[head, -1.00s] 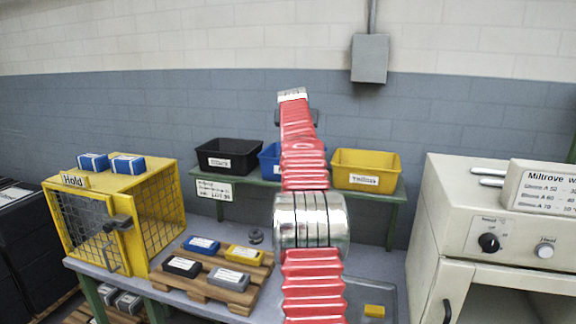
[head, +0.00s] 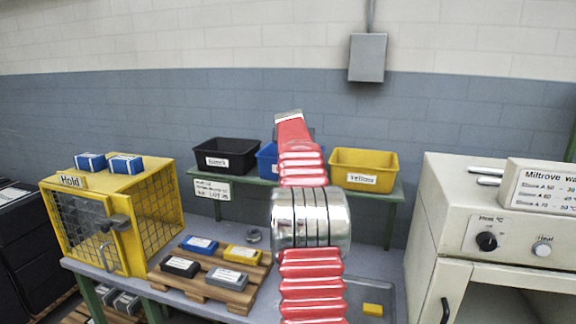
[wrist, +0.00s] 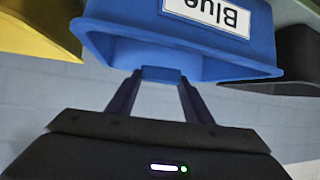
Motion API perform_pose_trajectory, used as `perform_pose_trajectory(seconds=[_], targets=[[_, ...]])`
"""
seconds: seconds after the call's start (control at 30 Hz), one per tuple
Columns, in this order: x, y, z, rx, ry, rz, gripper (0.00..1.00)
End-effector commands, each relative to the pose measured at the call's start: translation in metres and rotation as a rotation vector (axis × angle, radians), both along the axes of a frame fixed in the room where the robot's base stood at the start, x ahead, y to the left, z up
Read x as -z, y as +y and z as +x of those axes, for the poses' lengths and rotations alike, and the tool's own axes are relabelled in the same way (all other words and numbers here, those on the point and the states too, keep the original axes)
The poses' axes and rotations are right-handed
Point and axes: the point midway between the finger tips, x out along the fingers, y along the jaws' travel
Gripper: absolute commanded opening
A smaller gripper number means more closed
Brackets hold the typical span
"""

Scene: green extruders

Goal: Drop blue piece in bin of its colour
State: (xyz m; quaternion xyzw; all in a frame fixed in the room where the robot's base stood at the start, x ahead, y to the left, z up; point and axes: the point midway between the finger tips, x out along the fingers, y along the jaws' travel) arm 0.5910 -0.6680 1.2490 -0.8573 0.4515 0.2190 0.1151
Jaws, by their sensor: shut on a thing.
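My gripper (wrist: 160,80) is shut on a small blue piece (wrist: 161,74), held between its fingertips in the wrist view. The blue bin (wrist: 180,45), labelled "Blue", appears upside down there, and the piece overlaps its rim in the picture. I cannot tell whether the piece is above the opening or in front of the bin. In the head view, the blue bin (head: 265,160) stands on the back shelf, partly hidden by my red arm. My gripper and the held piece are hidden behind the arm in that view.
A black bin (head: 226,150) and a yellow bin (head: 363,158) flank the blue one. A wooden pallet (head: 225,290) holds blue, yellow, black and grey blocks. A yellow cage (head: 150,195) carries two blue boxes. A tray with a yellow piece (head: 373,310) lies right of my arm.

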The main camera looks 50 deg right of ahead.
Motion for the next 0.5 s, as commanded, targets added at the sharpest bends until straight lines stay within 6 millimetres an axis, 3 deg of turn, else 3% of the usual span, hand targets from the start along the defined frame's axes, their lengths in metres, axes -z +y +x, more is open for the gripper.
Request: perform_pose_trajectory(seconds=[0.27,0.3,0.5], targets=[[0.0014,0.0002,0.0002,0.0,0.0,0.0,0.24],[0.0014,0.0003,0.0001,0.0,0.0,0.0,0.47],[0.0013,0.0005,0.0004,-0.001,0.0,0.0,0.61]])
